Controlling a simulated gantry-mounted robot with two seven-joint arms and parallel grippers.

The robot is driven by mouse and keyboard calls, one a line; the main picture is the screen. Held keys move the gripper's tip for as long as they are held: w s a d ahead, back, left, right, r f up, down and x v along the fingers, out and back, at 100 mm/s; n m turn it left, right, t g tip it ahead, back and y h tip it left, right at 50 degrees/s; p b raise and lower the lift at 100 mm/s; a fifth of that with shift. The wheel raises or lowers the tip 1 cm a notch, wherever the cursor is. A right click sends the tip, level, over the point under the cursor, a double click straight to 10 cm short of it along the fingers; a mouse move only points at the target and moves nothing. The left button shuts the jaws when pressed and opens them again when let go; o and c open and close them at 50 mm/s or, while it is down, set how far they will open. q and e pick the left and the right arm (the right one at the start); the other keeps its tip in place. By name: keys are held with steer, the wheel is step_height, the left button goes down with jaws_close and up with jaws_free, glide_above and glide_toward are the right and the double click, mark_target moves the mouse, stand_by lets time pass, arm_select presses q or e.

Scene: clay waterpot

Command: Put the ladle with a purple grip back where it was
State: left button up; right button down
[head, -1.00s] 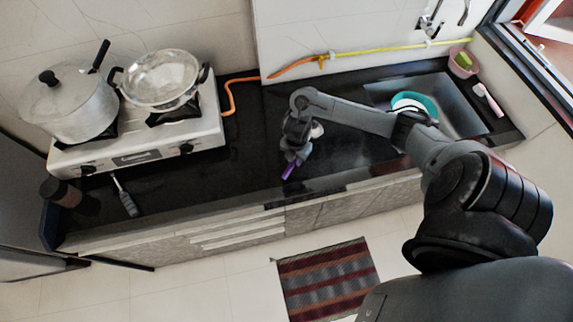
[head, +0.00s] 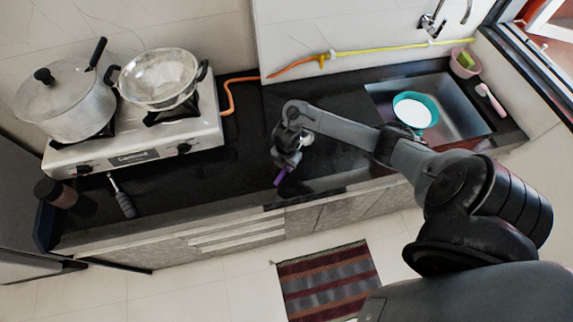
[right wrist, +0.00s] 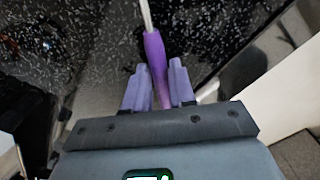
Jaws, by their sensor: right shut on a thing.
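The ladle's purple grip (head: 281,177) shows at my right gripper (head: 284,168), over the front part of the black counter. In the right wrist view the purple grip (right wrist: 156,55) stands between the two lavender fingers of my right gripper (right wrist: 158,88), which is shut on it. A thin pale shaft (right wrist: 146,15) runs up from the grip and out of the frame. The ladle's bowl is not clearly visible. A small pale shape (head: 307,138) shows beside my right wrist; I cannot tell what it is. My left gripper is not in view.
A stove (head: 135,150) at the left carries a lidded pot (head: 68,105) and a pan (head: 160,80). A teal-rimmed bowl (head: 415,110) is in the sink (head: 455,105). The counter between stove and gripper is clear.

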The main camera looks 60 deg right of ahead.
steer(key=shift+f, duration=0.15)
steer(key=c, duration=0.9)
jaws_free()
steer(key=shift+c, duration=0.2)
